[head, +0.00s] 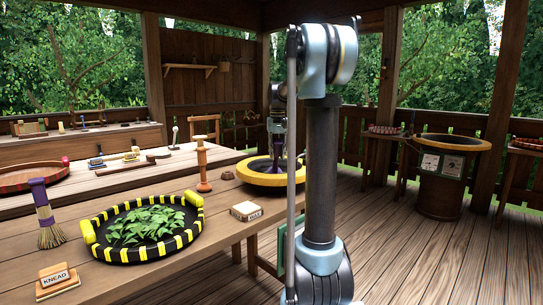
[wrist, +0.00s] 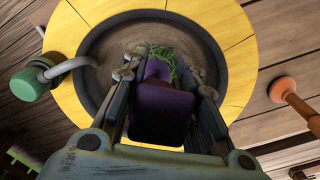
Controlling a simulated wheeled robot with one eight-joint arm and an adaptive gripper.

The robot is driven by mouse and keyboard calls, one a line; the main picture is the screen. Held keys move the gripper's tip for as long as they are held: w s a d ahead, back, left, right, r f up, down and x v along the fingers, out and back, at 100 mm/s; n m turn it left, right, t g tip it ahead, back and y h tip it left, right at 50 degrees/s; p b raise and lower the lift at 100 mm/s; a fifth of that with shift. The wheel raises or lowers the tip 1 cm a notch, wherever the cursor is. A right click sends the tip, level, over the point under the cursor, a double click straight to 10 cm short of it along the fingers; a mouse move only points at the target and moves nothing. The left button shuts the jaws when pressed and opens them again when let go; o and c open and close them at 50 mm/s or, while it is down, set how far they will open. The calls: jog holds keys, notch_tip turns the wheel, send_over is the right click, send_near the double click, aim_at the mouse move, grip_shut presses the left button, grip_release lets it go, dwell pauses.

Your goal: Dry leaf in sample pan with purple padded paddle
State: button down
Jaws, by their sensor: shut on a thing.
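The sample pan (head: 256,178) has a yellow rim and a dark bowl and stands at the right end of the near table. It also fills the middle of the wrist view (wrist: 82,110). My gripper (wrist: 160,73) is shut on the purple padded paddle (wrist: 162,115) and holds it over the pan. The paddle also shows as a purple strip in the head view (head: 279,146). Green leaf (wrist: 160,51) lies in the bowl at the paddle's far end. Whether paddle and leaf touch, I cannot tell. My gripper and the paddle hide part of the bowl.
A black-and-yellow striped tray of leaves (head: 146,228), a brush (head: 48,218), a wooden peg (head: 202,168) and two labelled blocks stand left of the pan. A green-ended metal handle (wrist: 36,82) is by the pan's rim. A yellow-rimmed drum (head: 441,180) stands behind right.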

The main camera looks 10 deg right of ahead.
jog(key=shift+d, duration=0.8)
jog(key=shift+r, duration=5.1)
jog(key=shift+a, duration=0.1)
